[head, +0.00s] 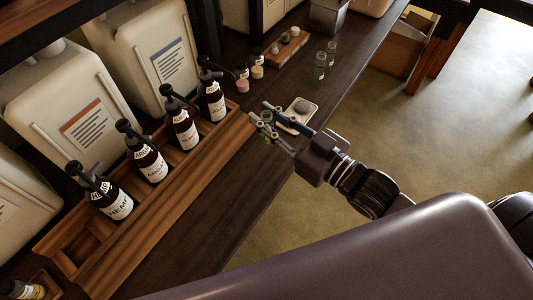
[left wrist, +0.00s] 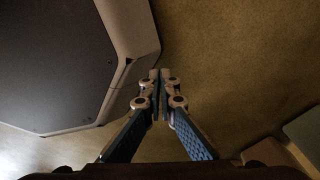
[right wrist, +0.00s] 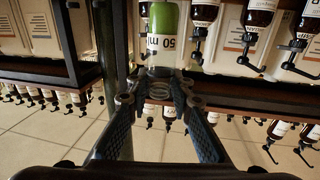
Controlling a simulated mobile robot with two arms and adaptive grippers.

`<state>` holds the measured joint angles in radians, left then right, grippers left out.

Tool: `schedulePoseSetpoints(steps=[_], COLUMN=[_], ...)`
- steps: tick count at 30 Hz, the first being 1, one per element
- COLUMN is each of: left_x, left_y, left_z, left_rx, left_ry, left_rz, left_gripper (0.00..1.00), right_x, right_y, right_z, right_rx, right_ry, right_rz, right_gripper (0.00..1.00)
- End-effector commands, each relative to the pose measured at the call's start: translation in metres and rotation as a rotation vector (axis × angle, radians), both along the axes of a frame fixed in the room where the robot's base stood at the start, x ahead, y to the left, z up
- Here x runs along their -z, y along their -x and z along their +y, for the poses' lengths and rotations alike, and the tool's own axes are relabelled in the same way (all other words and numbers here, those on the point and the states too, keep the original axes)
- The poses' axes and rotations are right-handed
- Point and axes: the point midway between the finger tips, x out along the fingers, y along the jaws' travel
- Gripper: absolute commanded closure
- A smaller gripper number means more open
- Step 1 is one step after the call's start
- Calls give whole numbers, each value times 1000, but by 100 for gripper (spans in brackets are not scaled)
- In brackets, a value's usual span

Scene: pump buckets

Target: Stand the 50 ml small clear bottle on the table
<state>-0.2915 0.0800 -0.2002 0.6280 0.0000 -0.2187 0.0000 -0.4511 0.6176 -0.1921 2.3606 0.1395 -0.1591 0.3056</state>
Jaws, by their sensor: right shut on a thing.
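In the head view my right gripper (head: 268,125) is over the table (head: 222,195), between the wooden rack and the scale, and mostly hides the bottle; a little green shows. I cannot tell whether the bottle touches the table. My left gripper (left wrist: 160,78) is shut and empty, over the floor, and is not seen in the head view.
A wooden rack (head: 185,200) with several dark pump bottles runs along the left. A pale scale (head: 299,112) lies just beyond my right gripper. Two small clear bottles (head: 320,70) stand farther back, near a wooden tray (head: 278,58). Dark tabletop is clear along the front edge.

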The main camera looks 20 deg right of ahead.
Motion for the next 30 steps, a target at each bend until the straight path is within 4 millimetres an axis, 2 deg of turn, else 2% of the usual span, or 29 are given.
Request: schedulePoseSetpoints(steps=[1, 3, 9, 14, 21, 30], left_x=[3, 5, 9, 11, 15, 15], left_y=[-1, 0, 9, 14, 15, 14], left_z=[-1, -1, 0, 0, 0, 0], left_rx=[0, 0, 0, 0, 0, 0], left_ry=[1, 1, -1, -1, -2, -1], left_rz=[-1, 0, 12, 20, 21, 20], left_gripper=[100, 100, 100, 100, 100, 100], right_x=[17, 36, 75, 87, 119, 123], right_y=[0, 0, 0, 0, 0, 0], right_z=[0, 0, 0, 0, 0, 0], right_rx=[2, 2, 1, 0, 1, 0], right_ry=[0, 0, 1, 0, 1, 1], right_rz=[4, 4, 0, -2, 0, -3], right_gripper=[100, 100, 100, 100, 100, 100])
